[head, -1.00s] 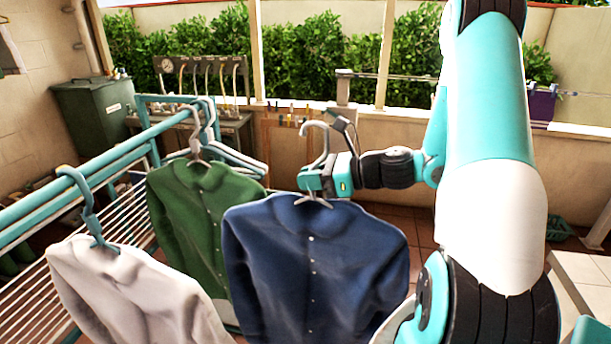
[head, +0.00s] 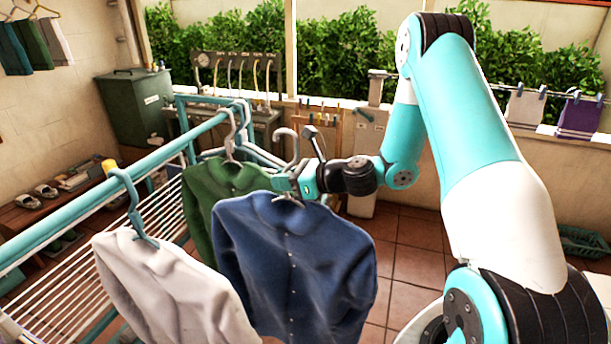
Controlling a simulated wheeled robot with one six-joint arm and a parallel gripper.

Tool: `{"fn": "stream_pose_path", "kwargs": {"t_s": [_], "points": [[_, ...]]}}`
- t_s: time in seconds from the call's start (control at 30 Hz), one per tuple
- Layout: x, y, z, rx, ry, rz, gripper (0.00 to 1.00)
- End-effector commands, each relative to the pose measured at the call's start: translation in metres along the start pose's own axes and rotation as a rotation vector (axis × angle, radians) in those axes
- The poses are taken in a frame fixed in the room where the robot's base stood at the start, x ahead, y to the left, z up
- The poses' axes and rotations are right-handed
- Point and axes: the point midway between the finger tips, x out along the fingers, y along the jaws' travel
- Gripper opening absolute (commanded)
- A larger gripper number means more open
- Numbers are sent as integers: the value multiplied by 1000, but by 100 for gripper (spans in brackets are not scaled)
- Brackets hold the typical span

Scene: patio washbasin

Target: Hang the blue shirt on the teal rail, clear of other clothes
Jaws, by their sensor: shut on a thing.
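The blue shirt (head: 300,255) hangs on a grey hanger (head: 288,145), to the right of the rail in the head view. My gripper (head: 292,186) is shut on that hanger just below its hook, above the collar. The hook is free in the air, apart from the rail. The teal rail (head: 80,215) runs from the lower left to the back. A green shirt (head: 203,195) hangs at its far part, partly hidden behind the blue shirt. A white shirt (head: 175,285) hangs nearer on a blue-grey hanger (head: 133,200). Bare rail shows between these two hangers.
A wire drying rack (head: 130,245) stands below the rail. A green bin (head: 135,105) and a counter with taps (head: 235,85) stand at the back. A wooden bench with slippers (head: 40,202) is at the left. Open tiled floor (head: 405,245) lies right of the blue shirt.

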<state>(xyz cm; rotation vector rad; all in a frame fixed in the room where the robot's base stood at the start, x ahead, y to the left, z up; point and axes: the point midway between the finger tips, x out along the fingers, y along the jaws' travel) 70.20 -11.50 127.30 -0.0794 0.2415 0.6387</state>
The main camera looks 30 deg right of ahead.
Motion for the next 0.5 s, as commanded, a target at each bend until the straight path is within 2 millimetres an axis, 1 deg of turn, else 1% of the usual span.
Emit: {"fn": "stream_pose_path", "kwargs": {"t_s": [0.03,0.1,0.5], "points": [[9,1,6,-3,-2,4,0],[22,1,10,-3,-4,4,0],[95,1,22,-5,-4,3,0]]}}
